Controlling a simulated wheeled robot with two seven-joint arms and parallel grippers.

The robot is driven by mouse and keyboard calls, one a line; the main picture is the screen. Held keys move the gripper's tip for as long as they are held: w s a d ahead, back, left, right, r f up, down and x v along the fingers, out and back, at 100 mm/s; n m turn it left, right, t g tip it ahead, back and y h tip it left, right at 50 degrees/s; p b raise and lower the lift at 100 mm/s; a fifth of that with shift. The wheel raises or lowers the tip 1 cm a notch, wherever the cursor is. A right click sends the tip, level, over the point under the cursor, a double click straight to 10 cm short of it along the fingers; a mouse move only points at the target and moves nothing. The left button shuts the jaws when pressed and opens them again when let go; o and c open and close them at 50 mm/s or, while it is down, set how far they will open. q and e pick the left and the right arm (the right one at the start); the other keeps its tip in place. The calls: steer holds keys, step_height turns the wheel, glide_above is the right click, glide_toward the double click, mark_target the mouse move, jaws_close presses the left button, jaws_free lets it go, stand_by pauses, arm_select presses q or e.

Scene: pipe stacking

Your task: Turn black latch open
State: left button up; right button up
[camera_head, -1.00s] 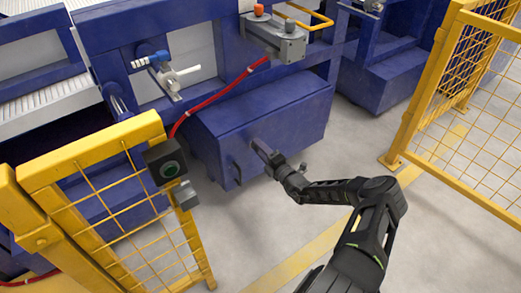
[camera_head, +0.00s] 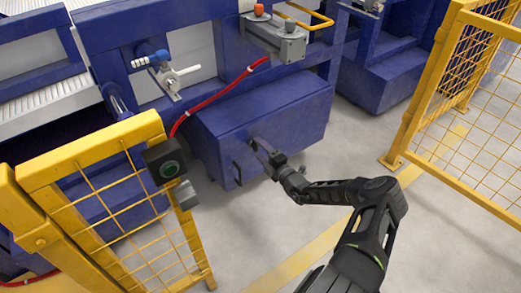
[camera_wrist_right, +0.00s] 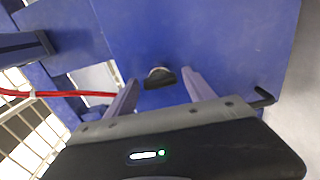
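The black latch (camera_wrist_right: 159,78) is a small dark tab on a round silver base on the blue box front. In the right wrist view it lies between the two fingertips of my right gripper (camera_wrist_right: 160,86), with gaps on both sides. In the head view my right gripper (camera_head: 261,146) is at the front of the blue box (camera_head: 215,148), its fingers pointing at the latch. It is open and empty. The latch is small and mostly hidden by the fingers in the head view. My left gripper is not in view.
A black pull handle (camera_head: 237,171) sits on the box front left of the gripper; it also shows in the right wrist view (camera_wrist_right: 263,97). A red hose (camera_head: 215,97) runs above.

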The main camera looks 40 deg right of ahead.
steer(key=shift+o, duration=0.6)
steer(key=s+p, duration=0.2)
steer(key=s, duration=0.5)
steer(key=shift+s, duration=0.4)
steer(key=shift+r+p, duration=0.1)
steer(key=shift+p, duration=0.2)
